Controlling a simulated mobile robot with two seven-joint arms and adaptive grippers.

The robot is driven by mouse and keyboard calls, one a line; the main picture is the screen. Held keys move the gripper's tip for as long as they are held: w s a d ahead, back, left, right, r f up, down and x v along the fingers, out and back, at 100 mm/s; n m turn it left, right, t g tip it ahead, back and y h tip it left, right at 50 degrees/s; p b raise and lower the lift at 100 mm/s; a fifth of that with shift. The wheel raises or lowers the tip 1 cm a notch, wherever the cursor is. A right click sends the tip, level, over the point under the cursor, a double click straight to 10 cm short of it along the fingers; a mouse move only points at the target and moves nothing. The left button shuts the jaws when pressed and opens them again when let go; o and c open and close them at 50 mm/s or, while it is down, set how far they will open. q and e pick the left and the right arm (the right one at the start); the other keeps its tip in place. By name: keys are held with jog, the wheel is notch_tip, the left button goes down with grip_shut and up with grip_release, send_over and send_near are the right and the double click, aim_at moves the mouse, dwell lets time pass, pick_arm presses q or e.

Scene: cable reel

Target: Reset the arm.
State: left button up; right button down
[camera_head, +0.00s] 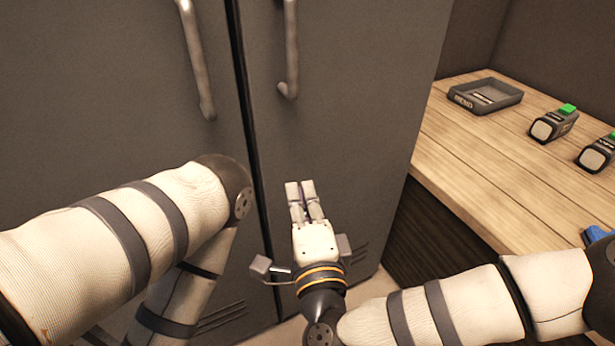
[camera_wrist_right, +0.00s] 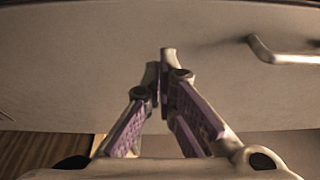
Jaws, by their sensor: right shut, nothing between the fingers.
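My right gripper (camera_head: 301,190) is in front of the grey cabinet (camera_head: 345,130), below its right-hand door handle. Its fingers are shut with nothing between them. In the right wrist view the right gripper (camera_wrist_right: 162,65) shows its purple-padded fingers closed together at the tips, facing the pale cabinet surface. My left arm (camera_head: 110,240) comes in from the left and bends down in front of the left door. The left gripper is out of the frame.
Two vertical handles, left (camera_head: 197,60) and right (camera_head: 289,50), are on the closed cabinet doors. A wooden counter (camera_head: 480,150) at the right carries a dark tray (camera_head: 485,95), two black devices with green tops (camera_head: 553,124) (camera_head: 598,152) and a blue item (camera_head: 597,235) at the edge.

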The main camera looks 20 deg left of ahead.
jog(key=s+d+f+n+g+h+p, duration=0.2)
jog(key=s+d+f+n+g, duration=0.25)
jog(key=s+d+f, duration=0.4)
jog(key=s+d+f+n+g+h+p, duration=0.15)
jog(key=s+d+f+n+g, duration=0.35)
jog(key=s+f, duration=0.55)
pick_arm(q)
jog(key=w+r+t+p, duration=0.2)
jog(key=w+r+p, duration=0.1)
jog(key=w+r, duration=0.4)
jog(key=shift+w+a+r+t, duration=0.25)
jog(key=shift+w+r+t, duration=0.05)
pick_arm(e)
jog(key=s+d+r+g+h, duration=0.1)
jog(key=s+d+g+h, duration=0.2)
jog(key=s+d, duration=0.6)
jog(key=s+d+r+n+g+h, duration=0.1)
jog(key=s+d+g+h, duration=0.2)
jog(key=s+d, duration=0.6)
jog(key=d+g, duration=0.2)
jog(key=d, duration=0.5)
jog(key=shift+d+r+h, duration=0.25)
jog(key=shift+r+h, duration=0.1)
